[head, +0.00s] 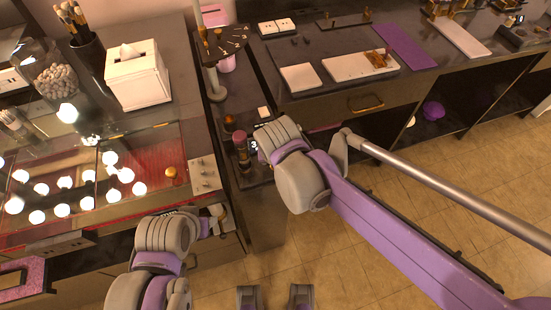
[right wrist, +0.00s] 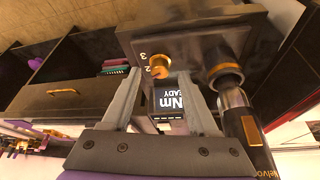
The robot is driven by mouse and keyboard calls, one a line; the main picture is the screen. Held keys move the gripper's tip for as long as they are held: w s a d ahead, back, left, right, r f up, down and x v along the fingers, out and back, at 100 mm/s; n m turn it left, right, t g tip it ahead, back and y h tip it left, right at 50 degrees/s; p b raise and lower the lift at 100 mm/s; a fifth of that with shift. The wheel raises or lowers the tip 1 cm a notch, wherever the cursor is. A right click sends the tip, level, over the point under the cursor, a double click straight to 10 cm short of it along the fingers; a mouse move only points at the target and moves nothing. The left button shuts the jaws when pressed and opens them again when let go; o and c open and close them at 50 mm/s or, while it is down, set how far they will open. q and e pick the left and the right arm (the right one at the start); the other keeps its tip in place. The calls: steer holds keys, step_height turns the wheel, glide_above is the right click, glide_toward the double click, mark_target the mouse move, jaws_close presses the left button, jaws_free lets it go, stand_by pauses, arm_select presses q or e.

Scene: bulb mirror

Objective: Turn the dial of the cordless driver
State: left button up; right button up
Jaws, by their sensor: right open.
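In the right wrist view a gold dial (right wrist: 159,66) sits on a dark housing (right wrist: 190,32) beside the printed numbers 3 and 2. A small lit display (right wrist: 170,103) reading "Nm" is below it. A dark and gold cylinder (right wrist: 238,115), apparently the driver's body, stands to the right; a pinkish-topped cylinder (head: 241,145) shows in the head view. My right gripper (right wrist: 160,73) is open, its fingertips on either side of the dial; I cannot tell whether they touch it. My left gripper (head: 215,220) is by the left counter's front edge; its fingertips are unclear.
A lit glass-topped counter (head: 150,150) with a tissue box (head: 136,75) is at left. A metal plate with pegs (head: 205,177) lies near its corner. White trays (head: 300,78) and a purple mat (head: 404,46) lie on the back counter. Floor in front is clear.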

arm_select(q)
steer(key=shift+w+r+p, duration=0.1)
steer(key=shift+r+p, duration=0.4)
steer(key=shift+r, duration=0.15)
arm_select(e)
steer(key=v, duration=0.9)
steer(key=shift+s+r, duration=0.15)
steer(key=shift+r, duration=0.05)
